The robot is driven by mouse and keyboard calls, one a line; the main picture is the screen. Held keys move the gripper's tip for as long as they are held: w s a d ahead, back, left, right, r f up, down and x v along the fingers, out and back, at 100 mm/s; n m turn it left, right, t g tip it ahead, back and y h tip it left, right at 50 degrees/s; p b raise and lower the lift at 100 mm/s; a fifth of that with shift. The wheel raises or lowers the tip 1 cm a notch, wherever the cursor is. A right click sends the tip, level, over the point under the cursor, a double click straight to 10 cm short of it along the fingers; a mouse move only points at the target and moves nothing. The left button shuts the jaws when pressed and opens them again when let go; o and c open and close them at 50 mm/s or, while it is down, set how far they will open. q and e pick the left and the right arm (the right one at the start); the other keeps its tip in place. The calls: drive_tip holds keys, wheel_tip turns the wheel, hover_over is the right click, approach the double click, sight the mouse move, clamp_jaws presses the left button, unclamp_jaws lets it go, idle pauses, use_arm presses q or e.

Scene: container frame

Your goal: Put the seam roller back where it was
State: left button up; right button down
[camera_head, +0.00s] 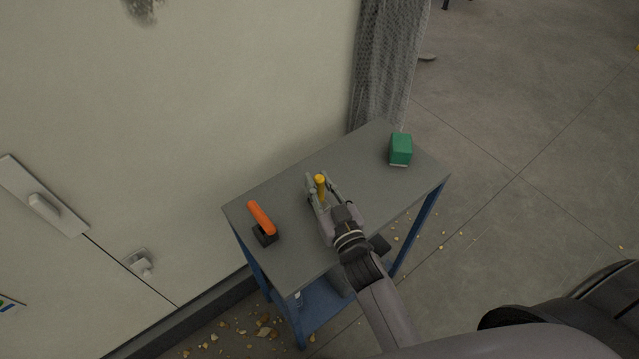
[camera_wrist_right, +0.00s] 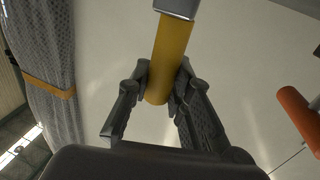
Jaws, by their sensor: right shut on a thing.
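A tool with a yellow cylindrical handle (camera_head: 320,187), apparently the seam roller, is held in my right gripper (camera_head: 321,180) over the middle of the grey tabletop. In the right wrist view the yellow handle (camera_wrist_right: 168,62) sits between the two dark fingers (camera_wrist_right: 163,82), which close on it from both sides. A grey metal part (camera_wrist_right: 178,7) shows at its far end and is cut off by the frame edge; any roller wheel is hidden. I cannot tell whether the tool touches the table. My left gripper is not in view.
The table (camera_head: 285,255) has a blue frame and stands by a pale wall panel. An orange-handled tool with a black block (camera_head: 262,219) lies at its left end. A green box (camera_head: 401,149) stands at the right end. The top between them is otherwise clear. A grey curtain (camera_head: 385,60) hangs behind.

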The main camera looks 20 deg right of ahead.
drive_tip(key=shift+f, duration=0.15)
drive_tip(key=c, duration=1.4)
unclamp_jaws()
drive_tip(key=shift+c, duration=0.2)
drive_tip(key=shift+r, duration=0.25)
drive_tip(key=s+d+b, duration=0.1)
drive_tip(key=s+b, duration=0.1)
drive_tip(key=s, duration=1)
drive_tip(key=shift+d+f, duration=0.1)
drive_tip(key=shift+f, duration=0.05)
